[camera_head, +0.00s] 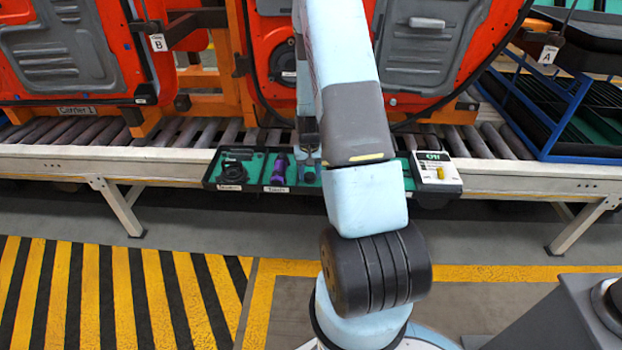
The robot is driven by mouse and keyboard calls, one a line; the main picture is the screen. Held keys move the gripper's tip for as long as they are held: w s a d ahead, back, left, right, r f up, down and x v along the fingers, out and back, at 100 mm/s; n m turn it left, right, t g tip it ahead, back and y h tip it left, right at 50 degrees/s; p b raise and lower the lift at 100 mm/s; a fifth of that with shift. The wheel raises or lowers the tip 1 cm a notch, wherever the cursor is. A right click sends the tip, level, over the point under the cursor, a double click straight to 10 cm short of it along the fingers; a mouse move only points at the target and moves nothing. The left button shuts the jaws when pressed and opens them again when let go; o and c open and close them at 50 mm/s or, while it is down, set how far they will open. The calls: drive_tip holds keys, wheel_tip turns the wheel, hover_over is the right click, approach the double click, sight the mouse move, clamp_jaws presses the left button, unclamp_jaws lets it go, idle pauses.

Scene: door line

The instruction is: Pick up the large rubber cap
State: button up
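A shallow black tray with green lining (207,182) sits along the front edge of the roller conveyor. Its left compartment holds dark black round parts (232,172); the large rubber cap may be among them, but they are too small to tell apart. A purple part (279,170) stands in the compartment to their right. My arm reaches forward over the tray. My gripper (308,160) is at the arm's far end, to the right of the purple part, mostly hidden behind my arm. Its fingers are too small and covered to show whether they hold anything.
A white-topped box with a yellow part (437,170) is right of my arm. Orange-red car doors (180,60) stand behind the conveyor (80,155). A blue rack (560,120) is at the right. Striped floor (110,290) lies clear at the left.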

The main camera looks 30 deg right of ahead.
drive_tip(key=c, duration=0.7)
drive_tip(key=shift+r, duration=0.7)
drive_tip(key=s+d+r, duration=0.1)
drive_tip(key=s+r, duration=0.3)
drive_tip(key=s+d+r, duration=0.2)
drive_tip(key=s+r, duration=0.1)
drive_tip(key=s, duration=0.1)
drive_tip(key=s+d+r, duration=0.2)
drive_tip(key=s+r, duration=0.2)
drive_tip(key=s, duration=0.1)
drive_tip(key=shift+r, duration=0.3)
